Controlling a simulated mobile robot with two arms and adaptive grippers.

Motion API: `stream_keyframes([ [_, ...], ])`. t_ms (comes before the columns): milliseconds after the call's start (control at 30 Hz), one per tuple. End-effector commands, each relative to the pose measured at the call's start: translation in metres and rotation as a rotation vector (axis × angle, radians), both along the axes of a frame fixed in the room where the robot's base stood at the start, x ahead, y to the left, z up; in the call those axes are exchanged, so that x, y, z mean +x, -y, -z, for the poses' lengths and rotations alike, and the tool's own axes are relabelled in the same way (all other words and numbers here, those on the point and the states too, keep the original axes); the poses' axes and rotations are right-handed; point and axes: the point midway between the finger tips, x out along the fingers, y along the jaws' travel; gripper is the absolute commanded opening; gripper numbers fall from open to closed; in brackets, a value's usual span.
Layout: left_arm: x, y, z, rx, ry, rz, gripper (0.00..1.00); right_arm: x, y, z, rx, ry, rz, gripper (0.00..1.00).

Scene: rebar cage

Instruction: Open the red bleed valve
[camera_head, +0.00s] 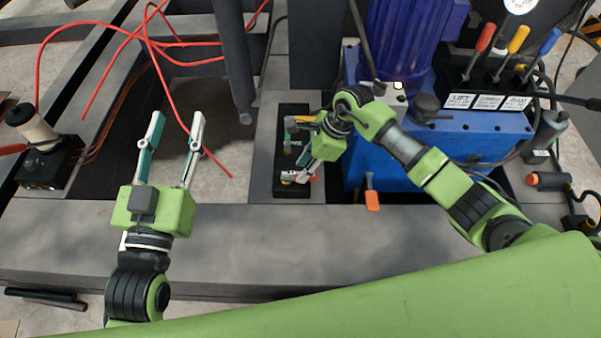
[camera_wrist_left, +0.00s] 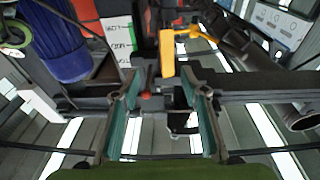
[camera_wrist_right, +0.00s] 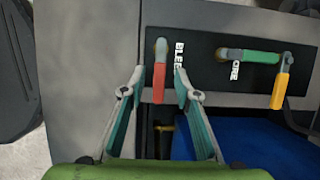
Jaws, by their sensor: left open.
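The red bleed valve handle (camera_wrist_right: 159,77) shows in the right wrist view, beside the white BLEED label (camera_wrist_right: 178,54) on a black plate (camera_wrist_right: 205,75). My right gripper (camera_wrist_right: 160,88) is open, with its teal-lined fingers on either side of the red handle. Gaps show between handle and fingers. In the head view the right gripper's body (camera_head: 329,138) hangs over the plate's right side and partly hides it, with the red handle (camera_head: 306,178) just showing. My left gripper (camera_head: 172,125) is open and empty, over the floor gap left of the plate.
A blue hydraulic unit (camera_head: 450,135) with several coloured levers stands at the right. Red hoses (camera_head: 160,45) cross the upper left. A grey beam (camera_head: 235,235) runs along the front.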

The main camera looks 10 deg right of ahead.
Motion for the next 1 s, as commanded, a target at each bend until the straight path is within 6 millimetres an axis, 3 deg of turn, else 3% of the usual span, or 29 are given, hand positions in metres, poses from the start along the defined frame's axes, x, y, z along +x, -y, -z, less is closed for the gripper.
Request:
stream_keyframes([
  [300, -0.008, 0.003, -0.034, -0.045, 0.162, 0.010, 0.41, 0.002, -0.009, 0.022, 0.001, 0.000, 0.001, 0.29],
  [667, -0.010, 0.003, -0.039, -0.050, 0.182, 0.011, 0.41, 0.002, -0.010, 0.023, 0.001, 0.000, 0.001, 0.29],
  [767, -0.010, 0.003, -0.039, -0.050, 0.182, 0.011, 0.41, 0.002, -0.010, 0.023, 0.001, 0.000, 0.001, 0.03],
  [800, -0.010, 0.003, -0.039, -0.050, 0.182, 0.011, 0.41, 0.002, -0.010, 0.023, 0.001, 0.000, 0.001, 0.00],
  [1000, -0.010, 0.003, -0.038, -0.050, 0.182, 0.011, 0.41, 0.002, -0.009, 0.023, 0.001, 0.000, 0.000, 0.00],
])
